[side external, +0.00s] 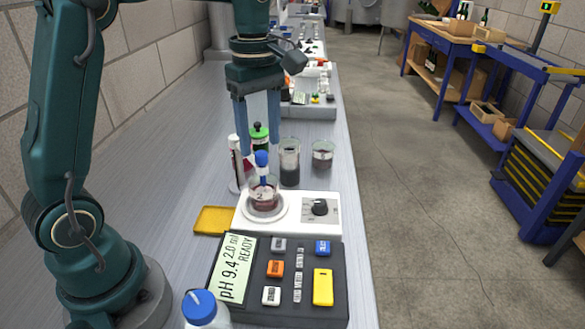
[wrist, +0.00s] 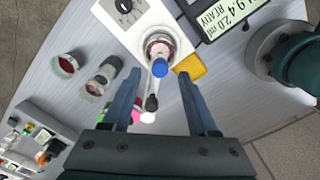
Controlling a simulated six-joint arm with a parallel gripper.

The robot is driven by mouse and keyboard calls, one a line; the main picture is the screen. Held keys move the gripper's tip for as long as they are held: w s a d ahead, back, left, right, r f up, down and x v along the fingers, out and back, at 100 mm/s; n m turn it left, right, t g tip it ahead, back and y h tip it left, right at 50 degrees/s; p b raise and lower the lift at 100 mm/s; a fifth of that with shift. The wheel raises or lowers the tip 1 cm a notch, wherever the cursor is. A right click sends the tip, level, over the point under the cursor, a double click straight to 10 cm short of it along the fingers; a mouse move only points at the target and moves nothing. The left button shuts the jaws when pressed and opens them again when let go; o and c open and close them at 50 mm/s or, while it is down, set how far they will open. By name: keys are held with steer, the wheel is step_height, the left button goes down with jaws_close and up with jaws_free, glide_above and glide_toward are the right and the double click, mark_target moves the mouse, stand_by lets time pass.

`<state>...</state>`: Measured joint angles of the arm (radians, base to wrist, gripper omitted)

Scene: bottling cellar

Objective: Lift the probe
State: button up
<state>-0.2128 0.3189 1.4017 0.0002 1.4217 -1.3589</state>
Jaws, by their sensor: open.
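The probe (side external: 262,158) has a blue cap and stands upright in a small glass beaker (side external: 263,193) of reddish liquid. The beaker sits on the round plate of a white stirrer (side external: 320,222) with a black knob. The blue cap also shows in the wrist view (wrist: 160,68), lined up with the gap between my fingers. My gripper (side external: 259,148) points down, open and empty, with its blue fingertips around or just above the cap's height. I cannot tell whether either finger touches the cap. The probe's lower end is hard to make out in the liquid.
A dark meter (side external: 285,285) reading pH 9.4 stands in front, beside a blue-capped bottle (side external: 205,310). A yellow pad (side external: 214,220) lies left of the stirrer.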

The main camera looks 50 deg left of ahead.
mark_target(263, 176)
steer(key=shift+f, duration=1.2)
jaws_close()
stand_by(0.6)
